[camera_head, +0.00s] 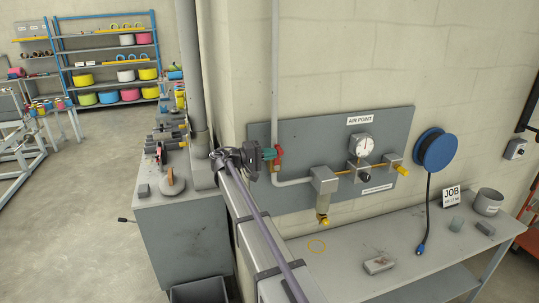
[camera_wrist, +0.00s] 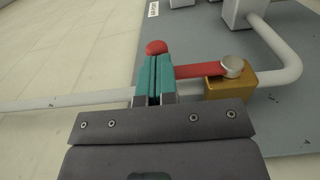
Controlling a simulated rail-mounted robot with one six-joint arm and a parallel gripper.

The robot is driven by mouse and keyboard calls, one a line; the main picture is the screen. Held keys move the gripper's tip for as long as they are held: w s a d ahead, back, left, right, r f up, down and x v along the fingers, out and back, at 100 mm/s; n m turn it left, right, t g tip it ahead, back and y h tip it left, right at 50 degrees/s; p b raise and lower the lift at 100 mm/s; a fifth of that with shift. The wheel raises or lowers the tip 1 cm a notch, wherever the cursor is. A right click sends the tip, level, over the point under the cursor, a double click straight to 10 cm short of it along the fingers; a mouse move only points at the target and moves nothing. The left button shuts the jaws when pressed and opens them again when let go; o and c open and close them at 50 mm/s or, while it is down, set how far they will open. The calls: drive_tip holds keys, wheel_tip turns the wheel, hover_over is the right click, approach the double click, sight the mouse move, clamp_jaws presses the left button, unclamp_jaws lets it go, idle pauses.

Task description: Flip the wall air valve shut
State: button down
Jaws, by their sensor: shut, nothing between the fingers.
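The wall air valve has a brass body (camera_wrist: 230,86) on a white pipe, with a silver pivot cap. Its red lever (camera_wrist: 205,70) runs left from the cap, roughly along the pipe, and passes behind my fingers in the wrist view. A red rounded end (camera_wrist: 156,47) shows just beyond my fingertips. In the head view the red lever (camera_head: 279,153) is small, at the left of the air panel. My gripper (camera_wrist: 154,64) has teal fingers shut together, overlapping the lever's outer part; whether they touch it I cannot tell. My gripper also shows in the head view (camera_head: 270,154).
The grey air panel (camera_head: 300,130) carries a gauge (camera_head: 362,146) and yellow-handled fittings right of the valve. Below is a grey bench (camera_head: 340,275) holding a small block (camera_head: 379,265). A blue hose reel (camera_head: 435,150) hangs at right. A grey cabinet (camera_head: 180,235) stands at left.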

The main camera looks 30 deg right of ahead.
drive_tip(key=shift+d+r, duration=0.15)
drive_tip(key=shift+d, duration=0.1)
drive_tip(key=d, duration=0.2)
drive_tip(key=shift+s+d+r+p, duration=0.2)
drive_tip(key=shift+d+p, duration=0.15)
drive_tip(key=shift+s+d+f+b, duration=0.1)
drive_tip(key=shift+d+f+b, duration=0.1)
drive_tip(key=shift+d, duration=0.55)
drive_tip(key=shift+s+d+f+b, duration=0.15)
drive_tip(key=shift+d, duration=0.55)
drive_tip(key=shift+s+d+f+b, duration=0.1)
drive_tip(key=shift+d+f+b, duration=0.1)
drive_tip(key=shift+d, duration=0.55)
approach(279, 149)
drive_tip(key=d, duration=0.1)
drive_tip(key=d+f, duration=0.1)
drive_tip(key=d, duration=0.1)
drive_tip(key=shift+s+d+f, duration=0.3)
drive_tip(key=shift+d+f, duration=0.05)
